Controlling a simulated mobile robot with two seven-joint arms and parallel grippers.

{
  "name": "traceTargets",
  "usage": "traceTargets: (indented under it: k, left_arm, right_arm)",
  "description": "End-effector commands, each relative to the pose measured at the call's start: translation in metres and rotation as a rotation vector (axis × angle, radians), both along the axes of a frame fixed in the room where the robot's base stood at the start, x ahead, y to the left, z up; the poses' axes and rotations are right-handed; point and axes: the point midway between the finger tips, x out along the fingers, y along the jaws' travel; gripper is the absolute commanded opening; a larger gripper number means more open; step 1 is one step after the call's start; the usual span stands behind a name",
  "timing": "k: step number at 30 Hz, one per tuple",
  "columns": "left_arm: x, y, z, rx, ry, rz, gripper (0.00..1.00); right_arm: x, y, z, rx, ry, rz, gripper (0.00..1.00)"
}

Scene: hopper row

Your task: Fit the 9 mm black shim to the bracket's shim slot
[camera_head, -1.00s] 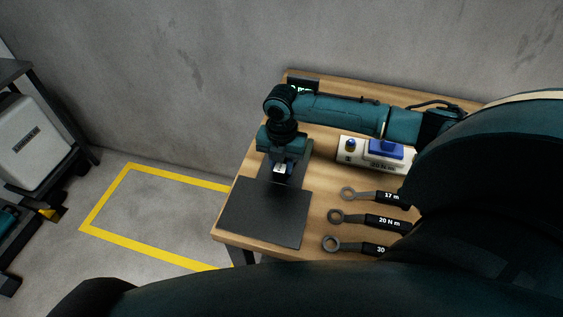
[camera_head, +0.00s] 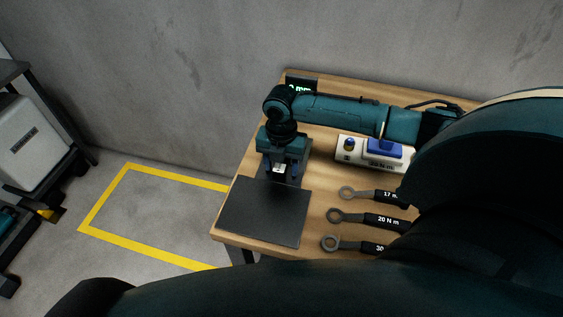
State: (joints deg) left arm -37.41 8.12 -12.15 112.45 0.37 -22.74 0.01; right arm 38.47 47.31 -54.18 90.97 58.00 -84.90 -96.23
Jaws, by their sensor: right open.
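My right gripper (camera_head: 280,172) points down over the table, just behind a black mat. Its jaws are open. A small pale patch shows between the fingers, too small to identify. A dark sign (camera_head: 301,84) at the table's back left corner carries text ending in "mm"; my right arm partly covers it. I cannot make out the black shim, the bracket or its shim slot for certain. My left gripper is out of view.
The black mat (camera_head: 262,212) lies bare at the wooden table's (camera_head: 322,172) front left corner. Several ring-ended wrenches (camera_head: 348,216) with labelled dark handles lie right of it. A white and blue device (camera_head: 373,155) stands behind them. My dark arm parts cover the right.

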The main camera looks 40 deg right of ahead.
Motion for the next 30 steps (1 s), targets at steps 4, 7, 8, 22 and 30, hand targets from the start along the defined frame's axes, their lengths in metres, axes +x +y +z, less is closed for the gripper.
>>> traceTargets:
  k: [4, 7, 8, 22, 30]
  left_arm:
    - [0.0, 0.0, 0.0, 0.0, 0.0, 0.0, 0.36]
    - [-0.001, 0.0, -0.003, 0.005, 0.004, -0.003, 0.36]
    - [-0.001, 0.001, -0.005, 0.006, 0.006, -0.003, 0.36]
    - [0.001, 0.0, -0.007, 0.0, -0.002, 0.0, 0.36]
    - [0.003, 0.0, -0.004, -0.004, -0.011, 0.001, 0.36]
  right_arm:
    - [0.001, 0.0, 0.0, 0.001, -0.002, 0.0, 0.53]
    - [0.002, 0.0, 0.005, 0.0, -0.005, 0.0, 0.53]
    - [0.002, 0.0, 0.009, 0.002, -0.007, 0.0, 0.53]
    - [0.002, 0.0, 0.107, 0.0, -0.005, 0.001, 0.53]
    - [0.001, 0.0, 0.131, -0.001, -0.001, -0.001, 0.53]
